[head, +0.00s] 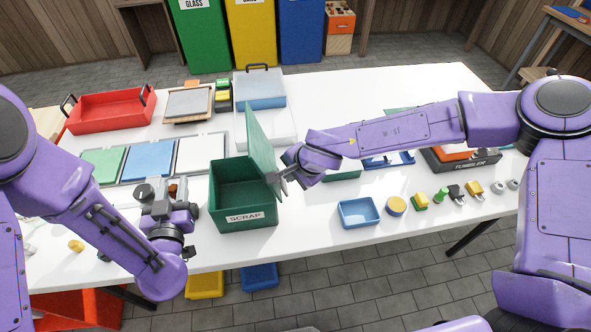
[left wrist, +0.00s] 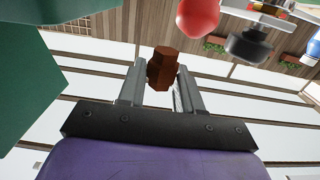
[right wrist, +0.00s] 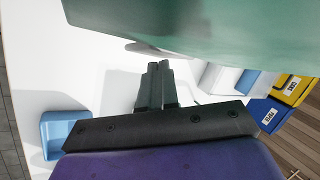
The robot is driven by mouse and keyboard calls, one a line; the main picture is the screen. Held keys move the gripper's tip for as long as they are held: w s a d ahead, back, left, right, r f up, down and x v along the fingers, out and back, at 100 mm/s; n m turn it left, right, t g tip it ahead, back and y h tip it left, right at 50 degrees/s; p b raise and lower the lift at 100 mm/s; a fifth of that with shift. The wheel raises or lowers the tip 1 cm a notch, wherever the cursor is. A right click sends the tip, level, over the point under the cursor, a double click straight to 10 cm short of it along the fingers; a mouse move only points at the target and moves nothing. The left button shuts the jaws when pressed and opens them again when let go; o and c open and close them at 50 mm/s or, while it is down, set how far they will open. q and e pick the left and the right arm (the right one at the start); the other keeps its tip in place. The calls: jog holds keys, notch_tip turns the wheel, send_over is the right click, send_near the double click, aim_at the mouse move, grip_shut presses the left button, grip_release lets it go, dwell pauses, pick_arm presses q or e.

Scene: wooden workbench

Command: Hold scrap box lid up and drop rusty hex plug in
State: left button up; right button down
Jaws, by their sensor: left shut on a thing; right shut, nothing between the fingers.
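The green scrap box (head: 243,218), labelled SCRAP, stands near the front edge of the white table. Its lid (head: 262,143) is raised, hinged on the box's right side. My right gripper (head: 282,186) is shut and empty beside the lid's outer right face; in the right wrist view the fingers (right wrist: 155,80) are just below the green lid (right wrist: 200,25). My left gripper (head: 172,186) is left of the box. In the left wrist view its fingers (left wrist: 160,88) are shut on the brown rusty hex plug (left wrist: 161,68), with the green box wall (left wrist: 60,85) close by at left.
A blue tray (head: 359,213), a yellow disc (head: 396,206) and several small parts lie right of the box. Green, blue and white panels (head: 150,160) lie behind my left gripper. A red tray (head: 110,110) stands at the back left.

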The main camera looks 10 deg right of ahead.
pick_arm(q)
jog(key=shift+r, duration=0.1)
jog(key=w+d+r, duration=0.2)
jog(key=d+r, duration=0.1)
jog(key=d, duration=0.3)
jog(key=w+d+r, duration=0.2)
jog(key=d, duration=0.3)
jog(key=shift+s+d+f, duration=0.1)
jog(key=shift+s+f, duration=0.05)
jog(key=shift+f, duration=2.7)
jog(key=o, duration=1.1)
